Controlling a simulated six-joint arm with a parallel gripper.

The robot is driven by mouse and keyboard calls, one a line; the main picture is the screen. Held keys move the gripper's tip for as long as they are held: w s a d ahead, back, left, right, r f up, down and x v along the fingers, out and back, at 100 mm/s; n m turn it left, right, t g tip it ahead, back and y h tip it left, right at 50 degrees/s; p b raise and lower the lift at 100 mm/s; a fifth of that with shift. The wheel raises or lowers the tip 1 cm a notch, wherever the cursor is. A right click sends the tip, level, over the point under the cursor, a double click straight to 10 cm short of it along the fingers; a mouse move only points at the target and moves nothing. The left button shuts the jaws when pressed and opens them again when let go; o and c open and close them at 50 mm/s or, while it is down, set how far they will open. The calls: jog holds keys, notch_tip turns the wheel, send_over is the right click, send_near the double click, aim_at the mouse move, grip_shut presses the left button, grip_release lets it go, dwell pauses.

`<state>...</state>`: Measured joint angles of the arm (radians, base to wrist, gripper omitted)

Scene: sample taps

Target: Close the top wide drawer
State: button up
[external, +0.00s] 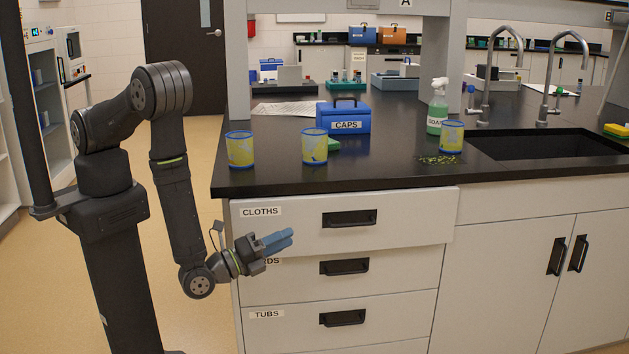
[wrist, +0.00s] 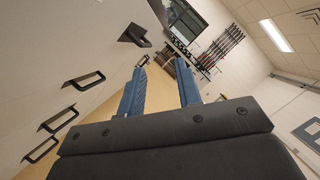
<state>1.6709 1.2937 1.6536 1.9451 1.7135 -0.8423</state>
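The top wide drawer (external: 400,222) is a white front labelled CLOTHS with a black bar handle (external: 349,218). It stands out a little past the drawers below, so it is partly open. My gripper (external: 289,238) is in front of the drawer's lower left part, left of and below the handle, with its blue fingers pointing right. In the wrist view my gripper (wrist: 160,82) is open, with an empty gap between the fingers. I cannot tell from these views whether it touches the drawer front. Part of the middle drawer's label is hidden behind my gripper.
Below are the middle drawer (external: 400,279) and the TUBS drawer (external: 400,325), both apparently shut. The black countertop (external: 385,160) holds several yellow-blue cups, a blue CAPS box (external: 343,117) and a green bottle (external: 437,108). The floor (external: 200,235) left of the cabinet is clear.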

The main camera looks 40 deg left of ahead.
notch_tip(320, 180, down, 5)
jog(key=x, duration=1.7)
jog(key=shift+w+r, duration=0.15)
jog(key=shift+r, duration=0.15)
jog(key=shift+d, duration=0.1)
grip_shut()
